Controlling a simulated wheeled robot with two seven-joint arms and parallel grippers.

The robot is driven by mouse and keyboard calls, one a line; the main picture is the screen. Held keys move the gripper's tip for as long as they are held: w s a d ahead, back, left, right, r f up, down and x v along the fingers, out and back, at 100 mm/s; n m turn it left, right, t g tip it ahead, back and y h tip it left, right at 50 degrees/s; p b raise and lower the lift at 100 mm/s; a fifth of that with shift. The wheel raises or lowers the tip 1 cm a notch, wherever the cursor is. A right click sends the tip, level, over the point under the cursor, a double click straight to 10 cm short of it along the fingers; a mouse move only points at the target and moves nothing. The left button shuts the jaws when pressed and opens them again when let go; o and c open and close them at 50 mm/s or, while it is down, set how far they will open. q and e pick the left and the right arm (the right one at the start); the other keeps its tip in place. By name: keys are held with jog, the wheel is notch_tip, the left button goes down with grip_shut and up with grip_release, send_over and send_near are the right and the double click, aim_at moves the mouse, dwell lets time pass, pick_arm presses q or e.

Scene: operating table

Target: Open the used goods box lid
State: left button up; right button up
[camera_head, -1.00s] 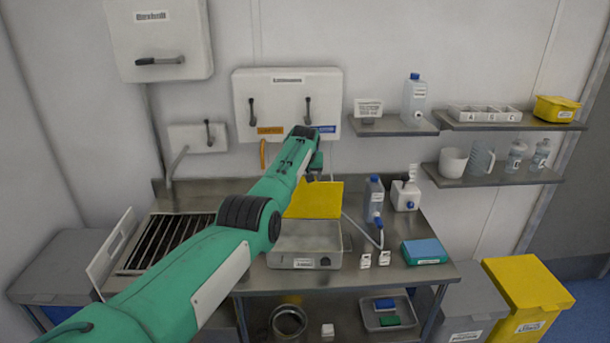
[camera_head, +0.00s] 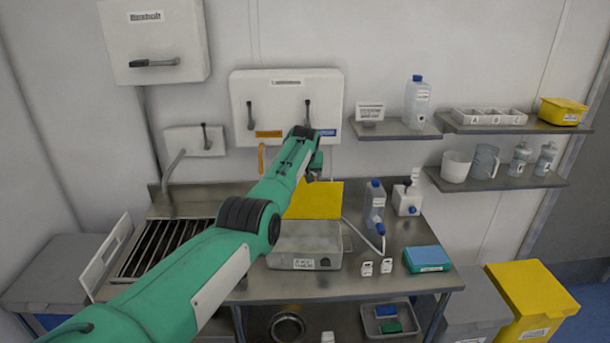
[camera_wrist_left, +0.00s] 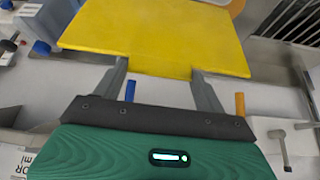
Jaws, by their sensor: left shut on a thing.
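A grey metal box (camera_head: 305,246) with a small label and a dark knob or latch on its front stands on the steel table. A flat yellow lid (camera_head: 325,198) shows at its back edge, raised, with its left part hidden behind my arm. My left gripper (camera_head: 313,176) is over the lid's upper part; its fingertips are hard to see in the head view. In the left wrist view, the gripper (camera_wrist_left: 160,82) is shut on the near edge of the yellow lid (camera_wrist_left: 155,35), one finger at each side. My right gripper is not in view.
A clear bottle (camera_head: 375,202) with a blue cap and a teal-blue pack (camera_head: 427,258) stand to the right. A sink grate (camera_head: 160,250) lies left. A wall cabinet (camera_head: 287,100) and shelves are behind. A yellow bin (camera_head: 530,300) stands at the right.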

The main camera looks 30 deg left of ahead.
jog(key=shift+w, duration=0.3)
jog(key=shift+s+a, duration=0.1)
pick_arm(q)
jog(key=o, duration=1.4)
jog(key=shift+w, duration=0.1)
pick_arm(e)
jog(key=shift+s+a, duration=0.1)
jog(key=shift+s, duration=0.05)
pick_arm(q)
jog(key=shift+r, duration=0.15)
jog(key=b+v, duration=0.3)
jog(key=v, duration=1)
jog(key=shift+r+b, duration=0.2)
jog(key=shift+b, duration=0.1)
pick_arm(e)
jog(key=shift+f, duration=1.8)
pick_arm(q)
jog(key=shift+c, duration=0.2)
